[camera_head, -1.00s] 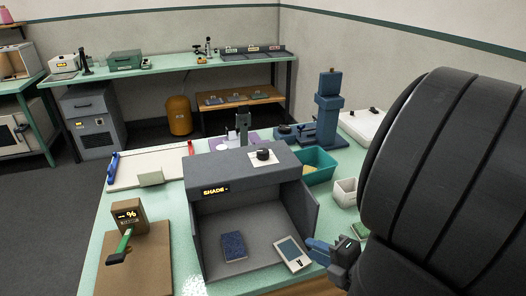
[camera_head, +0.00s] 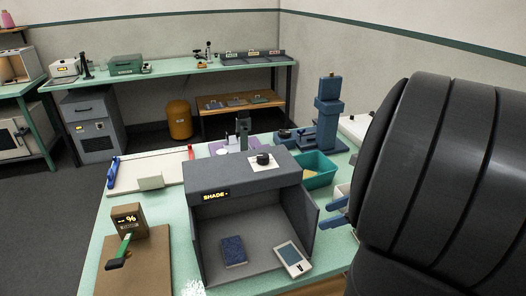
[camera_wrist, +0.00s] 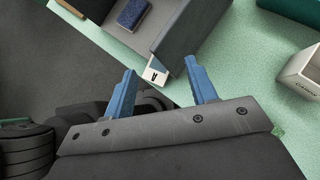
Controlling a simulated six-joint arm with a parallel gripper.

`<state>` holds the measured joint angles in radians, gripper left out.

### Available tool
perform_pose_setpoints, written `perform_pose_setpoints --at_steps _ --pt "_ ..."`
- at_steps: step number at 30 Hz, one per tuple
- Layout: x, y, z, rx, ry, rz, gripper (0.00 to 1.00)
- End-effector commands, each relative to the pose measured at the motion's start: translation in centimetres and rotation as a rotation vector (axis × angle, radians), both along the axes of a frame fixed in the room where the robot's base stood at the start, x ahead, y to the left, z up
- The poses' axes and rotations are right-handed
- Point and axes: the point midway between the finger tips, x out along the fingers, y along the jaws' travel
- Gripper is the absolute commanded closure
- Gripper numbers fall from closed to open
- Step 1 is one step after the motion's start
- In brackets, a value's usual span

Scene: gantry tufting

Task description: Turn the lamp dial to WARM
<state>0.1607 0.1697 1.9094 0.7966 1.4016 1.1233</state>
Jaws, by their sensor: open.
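The lamp dial is a black knob (camera_head: 263,158) on a white plate on top of the grey light booth (camera_head: 245,178). The plate's markings are too small to read, so I cannot tell the dial's setting. A lit sign on the booth front reads "SHADE". My gripper (camera_head: 337,212) is open and empty, just right of the booth's right wall and lower than the dial. In the wrist view its two blue fingers (camera_wrist: 160,92) are spread, with a corner of the booth and a card marked "A" between and beyond them. The dial is outside the wrist view.
Inside the booth lie a dark blue swatch (camera_head: 233,251) and a pale framed card (camera_head: 291,258). A teal bin (camera_head: 318,178) and a blue column stand behind to the right. A white box (camera_wrist: 303,70) is right of my gripper. A brown board with a green-handled tool (camera_head: 122,248) lies left.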

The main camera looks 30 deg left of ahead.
Motion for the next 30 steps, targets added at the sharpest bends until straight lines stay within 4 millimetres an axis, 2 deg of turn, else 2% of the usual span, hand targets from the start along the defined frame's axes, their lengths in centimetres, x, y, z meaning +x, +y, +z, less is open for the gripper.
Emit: perform_pose_setpoints --at_steps 1,6,14,23,30 --pt "1.0 0.3 1.0 -0.032 -0.102 0.125 0.48" --pt "3.2 1.4 3.8 -0.103 -0.401 0.552 0.48" --pt "5.7 4.8 8.3 -0.101 -0.785 1.227 0.48" --pt "7.1 10.3 13.9 0.032 -1.149 2.023 0.48" --pt "7.1 14.9 18.7 0.238 -1.354 2.647 0.48"
